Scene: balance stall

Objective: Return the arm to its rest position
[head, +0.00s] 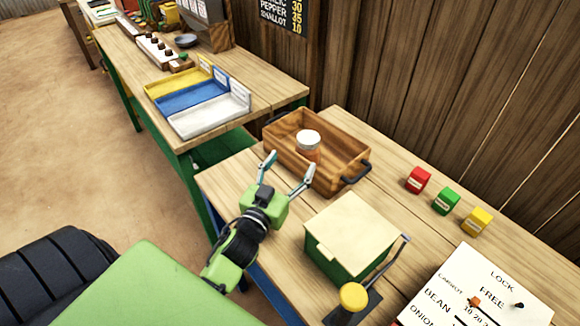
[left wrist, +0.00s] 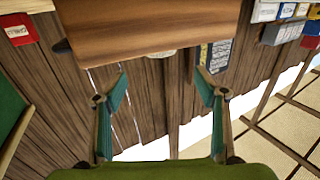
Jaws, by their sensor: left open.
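My left gripper (head: 290,162) is open and empty, its two fingers spread just in front of the wooden crate (head: 345,160). In the left wrist view the fingers (left wrist: 161,75) stand apart with nothing between them, and the crate's wooden wall (left wrist: 150,22) fills the top. A jar with a white lid (head: 308,138) stands inside the crate, apart from my fingers. My left arm reaches over the front table from the lower left. My right gripper does not show.
A green box with a cream lid (head: 350,228) and a yellow-knobbed lever (head: 354,296) stand right of my gripper. Red (head: 418,179), green (head: 446,200) and yellow (head: 476,220) blocks line the back. Yellow, blue and white trays (head: 208,116) lie on the farther table.

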